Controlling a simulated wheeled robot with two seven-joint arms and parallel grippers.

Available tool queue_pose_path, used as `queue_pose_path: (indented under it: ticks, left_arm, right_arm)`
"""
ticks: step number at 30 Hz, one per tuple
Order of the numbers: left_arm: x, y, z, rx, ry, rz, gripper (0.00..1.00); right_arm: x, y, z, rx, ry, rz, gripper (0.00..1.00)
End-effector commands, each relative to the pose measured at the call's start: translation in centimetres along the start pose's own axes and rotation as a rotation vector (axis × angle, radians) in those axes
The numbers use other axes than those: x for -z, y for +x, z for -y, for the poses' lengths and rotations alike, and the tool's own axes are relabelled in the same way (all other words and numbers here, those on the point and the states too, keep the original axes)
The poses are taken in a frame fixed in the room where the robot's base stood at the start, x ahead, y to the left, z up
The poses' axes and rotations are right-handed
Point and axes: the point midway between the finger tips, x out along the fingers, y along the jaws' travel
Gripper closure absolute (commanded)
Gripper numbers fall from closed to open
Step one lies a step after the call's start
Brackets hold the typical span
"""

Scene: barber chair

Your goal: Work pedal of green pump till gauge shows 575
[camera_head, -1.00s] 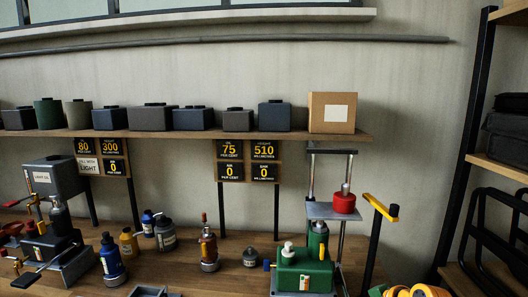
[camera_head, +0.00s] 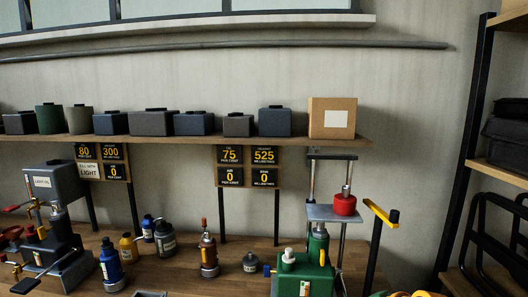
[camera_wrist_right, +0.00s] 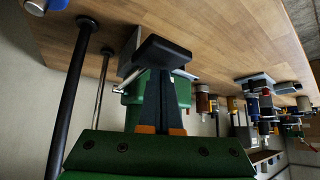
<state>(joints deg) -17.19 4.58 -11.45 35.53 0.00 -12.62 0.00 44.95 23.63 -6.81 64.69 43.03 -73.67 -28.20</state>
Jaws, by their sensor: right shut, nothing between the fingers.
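The green pump (camera_head: 303,275) stands on the bench at the lower right of the head view, cut off by the bottom edge. Behind it is a stand with a red block (camera_head: 344,204) on its plate. A panel (camera_head: 264,156) under the shelf reads 525; its small label is unclear. My right gripper (camera_wrist_right: 163,75) shows in the wrist view with its dark fingers shut and empty. A black pad (camera_wrist_right: 166,50) is at their tips; I cannot tell whether it is the pedal or part of the fingers. The left gripper is out of view.
Other panels (camera_head: 230,155) read 75 and 0. A blue bottle (camera_head: 110,266), a red-topped bottle (camera_head: 208,250) and a grey press (camera_head: 55,187) are to the left. A shelf rack stands at far right.

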Motion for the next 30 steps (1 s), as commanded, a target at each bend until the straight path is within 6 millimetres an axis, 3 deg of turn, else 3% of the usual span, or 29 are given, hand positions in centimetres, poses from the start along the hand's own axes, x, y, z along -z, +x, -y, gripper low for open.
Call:
queue_pose_path:
  ticks: [14, 25, 27, 30]
  left_arm:
    - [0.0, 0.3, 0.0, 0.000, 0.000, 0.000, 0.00]
    - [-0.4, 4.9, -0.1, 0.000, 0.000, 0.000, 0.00]
    - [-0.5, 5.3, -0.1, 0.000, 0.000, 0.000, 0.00]
    - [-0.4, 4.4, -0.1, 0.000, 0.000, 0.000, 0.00]
  right_arm:
    - [-0.2, 0.3, 0.0, 0.000, 0.000, -0.001, 1.00]
    - [-3.4, 4.7, -0.4, 0.001, 0.001, 0.000, 1.00]
    - [-3.6, 5.2, -0.5, 0.001, 0.000, 0.000, 1.00]
    - [-3.1, 4.5, -0.4, 0.001, 0.000, 0.000, 1.00]
